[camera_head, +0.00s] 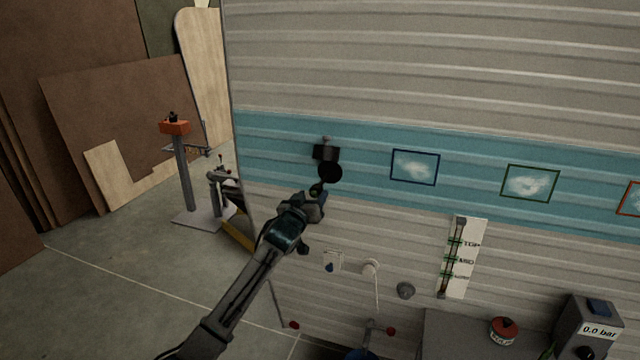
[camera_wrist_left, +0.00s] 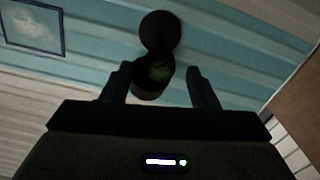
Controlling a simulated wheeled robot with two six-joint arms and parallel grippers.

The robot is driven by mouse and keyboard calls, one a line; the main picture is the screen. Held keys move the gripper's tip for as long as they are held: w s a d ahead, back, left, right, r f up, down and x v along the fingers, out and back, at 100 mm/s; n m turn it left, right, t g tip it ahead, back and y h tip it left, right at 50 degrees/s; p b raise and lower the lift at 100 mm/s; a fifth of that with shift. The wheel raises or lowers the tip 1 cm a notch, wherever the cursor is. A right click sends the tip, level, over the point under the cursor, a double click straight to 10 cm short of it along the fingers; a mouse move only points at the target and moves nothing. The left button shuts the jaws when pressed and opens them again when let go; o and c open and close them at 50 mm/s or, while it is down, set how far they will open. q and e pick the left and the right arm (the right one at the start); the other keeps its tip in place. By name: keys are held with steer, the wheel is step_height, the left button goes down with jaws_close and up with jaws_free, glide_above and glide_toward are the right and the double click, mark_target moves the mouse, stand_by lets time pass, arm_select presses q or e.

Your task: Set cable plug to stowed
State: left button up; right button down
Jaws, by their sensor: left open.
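A black fitting is on the blue band of the camper wall. In the head view it shows as a dark box (camera_head: 326,153), a black round disc (camera_head: 330,173) below it and a small dark round part (camera_head: 317,188) lowest, close to my left gripper (camera_head: 318,198). In the left wrist view the disc (camera_wrist_left: 160,30) is beyond a dark cylinder (camera_wrist_left: 152,78) with a faint green face. My left gripper (camera_wrist_left: 160,82) is open, its fingers on either side of the cylinder in the picture; contact cannot be told. Which part is the cable plug is unclear. My right gripper is out of view.
Framed pictures (camera_head: 415,167) hang right of the fitting. A grey box with a display (camera_head: 590,335) stands lower right. Open floor lies left.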

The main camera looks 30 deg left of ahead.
mark_target(318, 188)
arm_select(q)
steer(key=shift+p+x, duration=0.95)
steer(key=shift+x, duration=1.95)
steer(key=shift+d, duration=0.1)
steer(key=shift+c, duration=0.4)
jaws_close()
steer(key=shift+w, duration=0.15)
